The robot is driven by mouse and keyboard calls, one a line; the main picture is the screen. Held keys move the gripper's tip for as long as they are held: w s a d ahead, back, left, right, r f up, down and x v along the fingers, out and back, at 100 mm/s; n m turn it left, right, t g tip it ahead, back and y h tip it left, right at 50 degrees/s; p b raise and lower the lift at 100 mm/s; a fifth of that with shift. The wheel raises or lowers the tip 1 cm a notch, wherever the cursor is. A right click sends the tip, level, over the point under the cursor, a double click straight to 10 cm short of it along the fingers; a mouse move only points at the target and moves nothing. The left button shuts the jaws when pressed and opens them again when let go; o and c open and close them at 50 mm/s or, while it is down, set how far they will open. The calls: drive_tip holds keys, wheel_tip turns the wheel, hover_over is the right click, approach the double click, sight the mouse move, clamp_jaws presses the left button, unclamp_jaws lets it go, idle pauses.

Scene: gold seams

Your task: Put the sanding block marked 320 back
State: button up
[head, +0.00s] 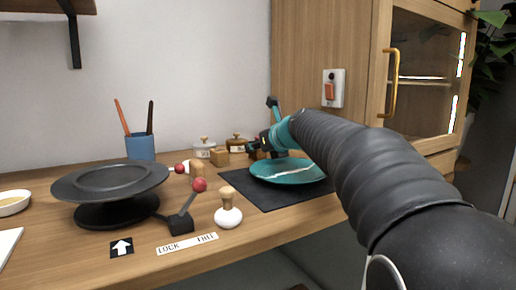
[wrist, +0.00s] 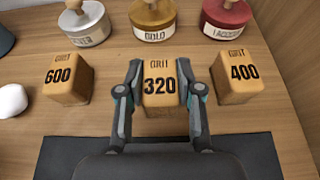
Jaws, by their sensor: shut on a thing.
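The sanding block marked 320 (wrist: 159,88) is a tan wooden block with black numbers, in the middle of the wrist view. My gripper (wrist: 160,92) has one finger on each side of it and is shut on it. The block stands upright, label facing the camera, at or just above the wooden counter; I cannot tell if it touches. The block marked 600 (wrist: 69,80) stands to its left and the block marked 400 (wrist: 236,78) to its right, both apart from my fingers. In the head view my arm mostly hides the held block.
Behind the blocks stand a silver jar (wrist: 84,24), a gold jar (wrist: 156,20) and a red jar (wrist: 226,20). A dark mat (head: 262,190) with a teal plate (head: 285,170) lies in front. A black turntable (head: 110,185) and white-bodied stamp (head: 228,216) stand left.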

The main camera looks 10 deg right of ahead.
drive_tip(key=o, duration=1.1)
drive_tip(key=shift+f, duration=0.1)
drive_tip(key=shift+s+r, duration=0.1)
drive_tip(key=shift+r, duration=0.15)
drive_tip(key=v, duration=1.1)
drive_tip(key=shift+s+d+r+p, duration=0.15)
drive_tip(key=shift+s+d+p, duration=0.05)
drive_tip(key=shift+s+p, duration=0.15)
